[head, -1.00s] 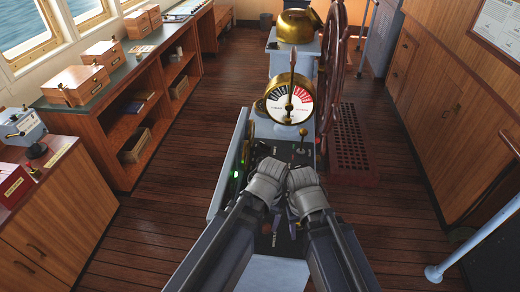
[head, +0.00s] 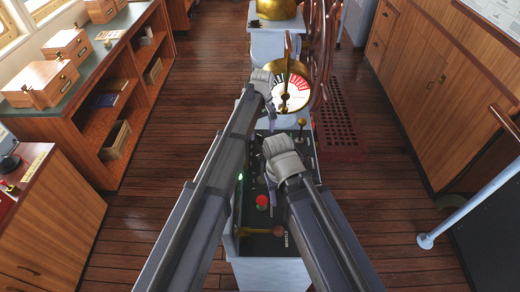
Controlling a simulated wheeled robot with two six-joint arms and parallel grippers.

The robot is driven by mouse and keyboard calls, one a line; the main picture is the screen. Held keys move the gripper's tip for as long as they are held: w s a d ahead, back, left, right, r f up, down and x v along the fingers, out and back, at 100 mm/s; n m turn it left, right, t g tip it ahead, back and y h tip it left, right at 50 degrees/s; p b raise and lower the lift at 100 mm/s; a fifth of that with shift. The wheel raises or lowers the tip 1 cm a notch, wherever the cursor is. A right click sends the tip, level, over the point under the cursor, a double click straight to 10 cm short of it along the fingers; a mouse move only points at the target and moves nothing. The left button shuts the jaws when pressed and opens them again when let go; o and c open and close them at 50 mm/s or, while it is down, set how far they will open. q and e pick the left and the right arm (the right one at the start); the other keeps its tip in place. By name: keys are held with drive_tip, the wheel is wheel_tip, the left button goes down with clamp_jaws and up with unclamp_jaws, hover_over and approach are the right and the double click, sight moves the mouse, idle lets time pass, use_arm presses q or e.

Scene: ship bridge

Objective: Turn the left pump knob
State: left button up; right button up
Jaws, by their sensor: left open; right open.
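The narrow console (head: 228,246) runs away from me in the middle of the head view, with a dark control panel on top. A red knob (head: 262,202) stands on the panel between my arms. No knob can be made out as the left pump knob; my arms and grippers cover much of the panel. My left gripper (head: 264,82) is open, high at the left edge of the telegraph dial. My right gripper (head: 279,146) is open, lower, over the right half of the panel. Both sets of fingertips are largely hidden, and neither gripper visibly holds anything.
A brass telegraph (head: 297,92) with a red and white dial stands beyond the panel, before the ship's wheel (head: 318,45). A brass-knobbed lever (head: 301,123) and a brown-handled lever (head: 262,232) rise from the panel. A green light (head: 240,177) glows at left.

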use_arm(q)
wheel_tip(320, 180, down, 12)
drive_tip(key=b, duration=1.1)
drive_tip(key=shift+b, duration=0.3)
use_arm(e)
wheel_tip(320, 180, down, 12)
drive_tip(key=shift+r, duration=0.1)
use_arm(q)
drive_tip(key=c, duration=1.1)
drive_tip(key=shift+m, duration=0.3)
drive_tip(key=m, duration=0.5)
drive_tip(key=shift+d, duration=0.1)
drive_tip(key=m, duration=0.6)
drive_tip(key=shift+d+m, duration=0.1)
drive_tip(key=shift+m, duration=0.2)
